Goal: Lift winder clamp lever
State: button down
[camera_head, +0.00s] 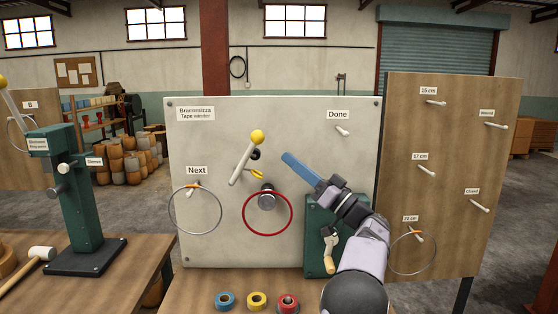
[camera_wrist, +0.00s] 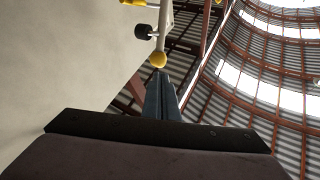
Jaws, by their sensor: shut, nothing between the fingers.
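A white lever with a yellow ball end (camera_head: 257,136) is on the pale "Tape winder" panel (camera_head: 210,130), slanting up and to the right. A black knob (camera_head: 255,154) and a small yellow piece (camera_head: 257,174) sit beside it. My gripper (camera_head: 285,157) is shut and empty, its blue fingers pointing up-left, to the right of the ball and slightly lower. In the wrist view the yellow ball (camera_wrist: 158,60) shows just beyond my fingertips (camera_wrist: 161,74); I cannot tell if they touch. A red hoop (camera_head: 267,234) hangs at the round metal holder (camera_head: 267,200) below the lever.
A green crank box (camera_head: 318,262) stands behind my arm. A grey hoop (camera_head: 195,232) hangs at "Next"; the "Done" peg (camera_head: 342,131) is bare. Blue (camera_head: 224,301), yellow (camera_head: 257,300) and red (camera_head: 288,303) tape rolls lie on the bench. A pegged wooden board (camera_head: 450,230) stands right.

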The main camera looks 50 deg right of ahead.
jog(key=b+v, duration=0.1)
jog(key=v, duration=0.5)
jog(key=shift+s+d, duration=0.2)
jog(key=shift+s, duration=0.2)
